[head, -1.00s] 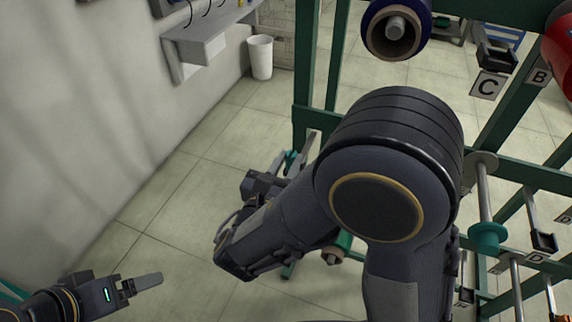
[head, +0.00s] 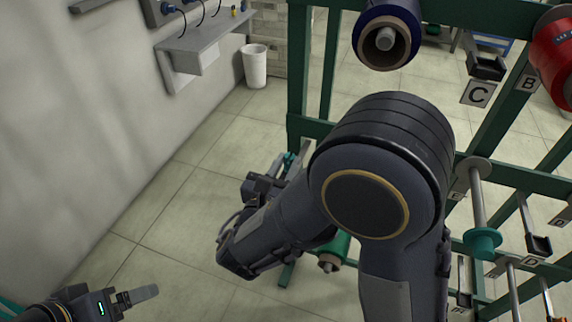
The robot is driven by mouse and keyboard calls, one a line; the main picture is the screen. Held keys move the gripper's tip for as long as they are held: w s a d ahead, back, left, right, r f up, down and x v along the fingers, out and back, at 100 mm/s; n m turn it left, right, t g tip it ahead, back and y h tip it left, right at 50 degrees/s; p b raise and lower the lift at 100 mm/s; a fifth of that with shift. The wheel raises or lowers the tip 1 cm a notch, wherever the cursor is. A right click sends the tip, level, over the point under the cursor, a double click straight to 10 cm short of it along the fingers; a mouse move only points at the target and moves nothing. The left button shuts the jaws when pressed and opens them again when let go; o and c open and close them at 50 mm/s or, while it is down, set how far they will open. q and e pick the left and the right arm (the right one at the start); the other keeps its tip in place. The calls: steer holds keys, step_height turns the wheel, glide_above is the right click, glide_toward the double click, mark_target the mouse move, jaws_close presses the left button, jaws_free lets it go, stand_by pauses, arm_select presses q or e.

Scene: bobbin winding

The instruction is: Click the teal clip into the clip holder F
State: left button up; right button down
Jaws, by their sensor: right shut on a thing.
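My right gripper (head: 291,167) is beyond my bent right arm, near the green frame's left post. It is shut on the teal clip (head: 286,160), of which only a small teal part shows between the fingers. My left gripper (head: 140,295) is at the lower left, over the floor and away from the rack; its finger gap cannot be made out.
The green rack (head: 298,75) fills the right side. A white bin (head: 255,67) stands by the wall. The floor at left is clear.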

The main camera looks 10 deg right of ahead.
steer(key=shift+f, duration=0.25)
step_height(320, 180, down, 3)
steer(key=shift+r+b, duration=0.1)
steer(key=shift+b, duration=1.1)
steer(key=c, duration=1.2)
jaws_free()
